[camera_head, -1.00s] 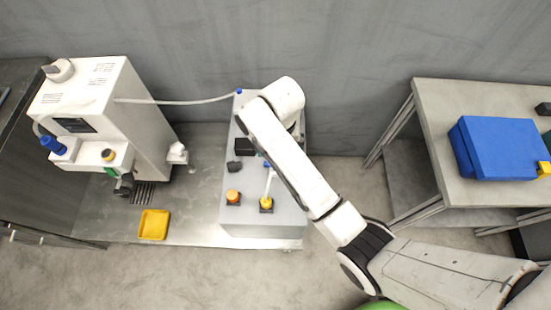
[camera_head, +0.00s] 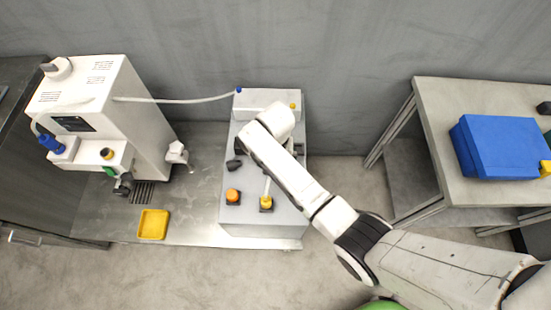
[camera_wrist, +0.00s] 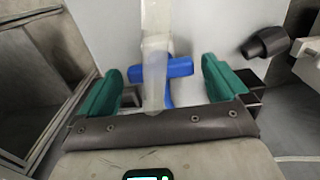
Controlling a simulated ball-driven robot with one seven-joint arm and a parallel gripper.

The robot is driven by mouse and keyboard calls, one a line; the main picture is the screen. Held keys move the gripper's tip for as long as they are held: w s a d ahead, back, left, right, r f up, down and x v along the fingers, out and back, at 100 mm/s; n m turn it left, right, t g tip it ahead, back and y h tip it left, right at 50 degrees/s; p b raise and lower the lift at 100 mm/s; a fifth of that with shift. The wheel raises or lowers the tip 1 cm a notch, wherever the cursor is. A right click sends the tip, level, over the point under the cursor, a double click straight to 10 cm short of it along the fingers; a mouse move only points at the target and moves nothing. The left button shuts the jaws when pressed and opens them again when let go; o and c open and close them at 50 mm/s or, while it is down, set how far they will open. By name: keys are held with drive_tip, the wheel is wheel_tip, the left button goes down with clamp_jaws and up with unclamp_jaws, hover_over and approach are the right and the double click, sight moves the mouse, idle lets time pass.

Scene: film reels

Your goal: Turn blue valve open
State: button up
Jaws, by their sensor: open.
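The blue valve (camera_wrist: 165,71) shows in the wrist view as a blue crossbar handle lying sideways, with a blue piece below it. A pale translucent bar (camera_wrist: 155,60) crosses in front of its middle. My gripper (camera_wrist: 163,75) is open, its green fingers on either side of the handle, with a gap at each side. In the head view my arm hides the valve and most of my gripper, above the grey box (camera_head: 240,218).
A black knob (camera_wrist: 265,43) is close to the right finger. The box also bears an orange button (camera_head: 233,195) and a yellow knob (camera_head: 266,203). Left are a white machine (camera_head: 148,120) with a hose (camera_head: 180,100) and a yellow tray (camera_head: 153,224). A blue case (camera_head: 500,148) is right.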

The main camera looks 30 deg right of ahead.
drive_tip(key=shift+c, duration=0.5)
drive_tip(key=c, duration=0.9)
drive_tip(key=shift+o, duration=0.2)
drive_tip(key=shift+n, duration=0.3)
drive_tip(key=n+p, duration=0.1)
drive_tip(key=n, duration=0.2)
drive_tip(key=shift+r+p, duration=0.1)
drive_tip(key=shift+p, duration=0.3)
drive_tip(key=n+p, duration=0.1)
drive_tip(key=n, duration=0.4)
drive_tip(key=shift+p, duration=0.4)
drive_tip(key=n+p, duration=0.1)
drive_tip(key=n, duration=0.3)
drive_tip(key=shift+n, duration=0.4)
drive_tip(key=n, duration=0.4)
drive_tip(key=shift+w+p, duration=0.1)
drive_tip(key=shift+p, duration=0.25)
drive_tip(key=shift+n, duration=0.4)
